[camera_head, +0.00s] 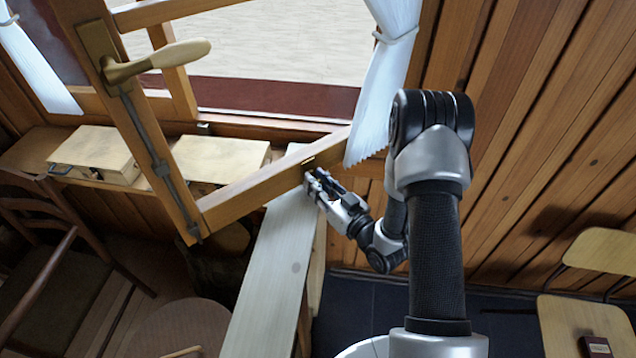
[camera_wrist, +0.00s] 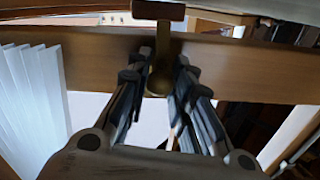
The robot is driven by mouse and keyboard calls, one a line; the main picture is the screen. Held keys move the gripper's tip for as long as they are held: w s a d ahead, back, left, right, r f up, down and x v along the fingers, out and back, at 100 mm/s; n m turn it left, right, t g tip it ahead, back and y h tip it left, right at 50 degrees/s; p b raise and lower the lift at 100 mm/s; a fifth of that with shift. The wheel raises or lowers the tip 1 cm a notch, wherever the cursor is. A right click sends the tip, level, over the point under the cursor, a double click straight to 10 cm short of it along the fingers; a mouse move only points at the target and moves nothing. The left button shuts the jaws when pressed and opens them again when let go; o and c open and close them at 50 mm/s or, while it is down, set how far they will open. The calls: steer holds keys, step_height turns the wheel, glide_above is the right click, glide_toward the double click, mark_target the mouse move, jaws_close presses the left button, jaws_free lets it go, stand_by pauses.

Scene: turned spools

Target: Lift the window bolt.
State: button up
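The brass window bolt shows in the wrist view (camera_wrist: 162,45), with a wide top plate, a narrow stem and a rounded lower end, against a wooden window rail (camera_wrist: 95,68). In the head view only a small bit of brass (camera_head: 308,164) shows at the right end of the open sash's lower rail (camera_head: 255,192). My gripper (camera_head: 315,182) is close to it there. In the wrist view my gripper (camera_wrist: 160,82) has its two dark fingers apart, one on each side of the bolt's lower end. Contact with the bolt cannot be made out.
A brass handle (camera_head: 155,62) sits on the sash's left stile. A white curtain (camera_head: 385,85) hangs right beside my arm. Two wooden boxes (camera_head: 95,153) (camera_head: 218,158) stand on the sill shelf. A pale bench top (camera_head: 270,280) lies below my gripper. Chairs stand at left and right.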

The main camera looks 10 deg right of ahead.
jaws_close()
steer(key=shift+w+r+p, duration=0.1)
steer(key=shift+r+p, duration=0.35)
steer(key=shift+r, duration=0.9)
steer(key=o, duration=0.6)
jaws_free()
